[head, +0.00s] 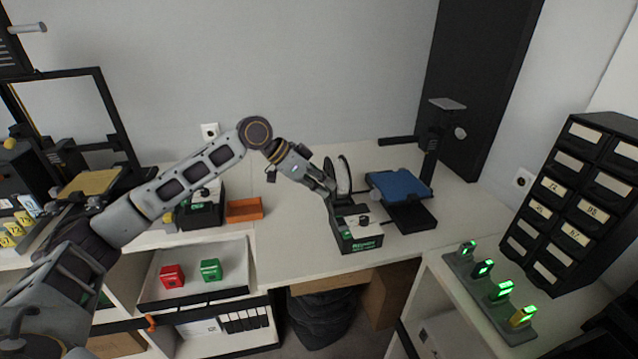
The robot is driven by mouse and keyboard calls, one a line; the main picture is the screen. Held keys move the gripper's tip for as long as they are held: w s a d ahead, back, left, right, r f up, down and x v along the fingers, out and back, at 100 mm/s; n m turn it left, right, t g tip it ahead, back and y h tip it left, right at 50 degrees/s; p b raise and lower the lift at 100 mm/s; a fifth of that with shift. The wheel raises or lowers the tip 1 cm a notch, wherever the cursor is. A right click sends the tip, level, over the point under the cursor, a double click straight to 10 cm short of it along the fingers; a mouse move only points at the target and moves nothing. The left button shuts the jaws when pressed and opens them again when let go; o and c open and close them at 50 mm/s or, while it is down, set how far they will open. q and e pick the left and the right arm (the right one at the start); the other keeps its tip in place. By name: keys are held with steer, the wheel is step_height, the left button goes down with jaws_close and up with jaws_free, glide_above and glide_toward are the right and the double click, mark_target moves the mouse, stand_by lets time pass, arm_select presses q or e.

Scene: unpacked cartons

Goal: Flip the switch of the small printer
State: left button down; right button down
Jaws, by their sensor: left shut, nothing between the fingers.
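The small printer (430,150) stands on the white table right of centre, with a blue bed (400,186) on a black base and a dark upright behind. At its front left is a black control box (361,243) with green lettering on its front, a pale top and a dark knob. A white spool (343,175) stands behind the box. My left gripper (332,196) is shut and empty, pointing down at the box's back left edge, in front of the spool. I cannot tell whether it touches the box. The switch is too small to make out. My right gripper is not in view.
A larger printer (92,183) with a tan bed stands at the left. A second black box (203,215) and an orange tray (244,209) lie behind my left arm. A labelled drawer cabinet (575,205) and several green-lit devices (502,291) stand at the right.

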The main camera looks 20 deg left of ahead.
arm_select(q)
glide_above(340, 222)
steer(key=f, duration=0.4)
steer(key=shift+w+a+f, duration=0.1)
steer(key=shift+w+f, duration=0.3)
step_height(340, 222, down, 3)
steer(key=shift+s+r, duration=0.1)
steer(key=shift+s, duration=0.05)
steer(key=shift+f, duration=0.6)
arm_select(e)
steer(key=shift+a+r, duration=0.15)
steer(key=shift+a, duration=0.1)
arm_select(q)
steer(key=shift+s+f+p, duration=0.2)
steer(key=shift+p, duration=0.55)
steer(key=shift+f, duration=0.15)
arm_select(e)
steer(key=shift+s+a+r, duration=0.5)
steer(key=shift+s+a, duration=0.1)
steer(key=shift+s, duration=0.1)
